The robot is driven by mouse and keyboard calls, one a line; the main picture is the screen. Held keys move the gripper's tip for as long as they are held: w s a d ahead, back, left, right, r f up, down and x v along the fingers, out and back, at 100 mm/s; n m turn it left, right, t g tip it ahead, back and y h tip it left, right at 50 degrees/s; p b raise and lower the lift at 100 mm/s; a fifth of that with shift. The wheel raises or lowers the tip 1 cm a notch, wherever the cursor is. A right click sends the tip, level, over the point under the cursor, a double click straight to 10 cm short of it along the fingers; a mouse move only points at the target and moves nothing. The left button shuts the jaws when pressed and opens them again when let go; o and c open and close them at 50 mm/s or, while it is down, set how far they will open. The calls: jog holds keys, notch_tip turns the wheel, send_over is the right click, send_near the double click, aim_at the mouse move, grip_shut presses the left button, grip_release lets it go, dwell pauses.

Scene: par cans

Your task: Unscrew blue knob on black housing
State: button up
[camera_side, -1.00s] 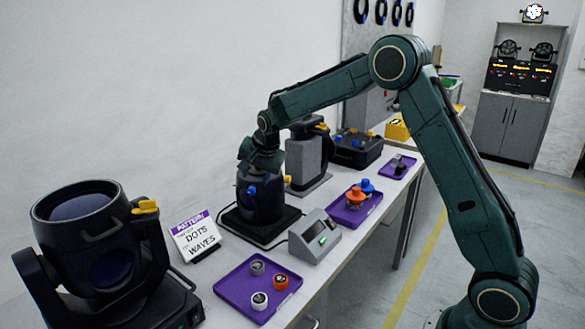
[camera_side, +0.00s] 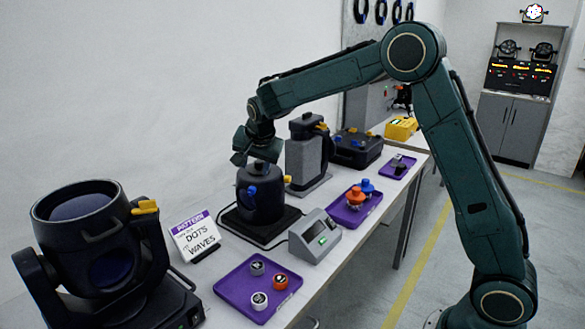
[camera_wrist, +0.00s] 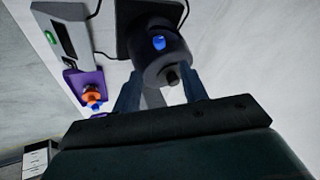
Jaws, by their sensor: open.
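The black housing (camera_side: 260,203) stands upright on a black pad on the table. The blue knob (camera_side: 252,191) is on its side, facing the side camera. The housing (camera_wrist: 152,68) and the blue knob (camera_wrist: 159,42) also show in the wrist view. A small dark knob (camera_wrist: 172,75) sits on top of the housing. My gripper (camera_side: 250,158) is just above the housing, tilted. In the wrist view my gripper (camera_wrist: 160,74) is open, its fingers apart with the housing top showing between them. Nothing is held.
A grey box with a screen (camera_side: 315,237) stands right of the pad. A purple tray (camera_side: 238,293) with several small caps lies in front. Another purple tray (camera_side: 345,214) holds orange and blue knobs. A tall dark fixture (camera_side: 308,160) stands behind the housing. A sign (camera_side: 196,238) is at left.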

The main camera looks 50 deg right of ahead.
jog(key=a+f+n+h, duration=0.1)
jog(key=a+f+h, duration=0.4)
jog(key=a+h, duration=0.3)
jog(key=shift+a+f+n+h, duration=0.3)
jog(key=shift+a+n+h, duration=0.1)
jog(key=shift+a, duration=0.35)
dwell(0.4)
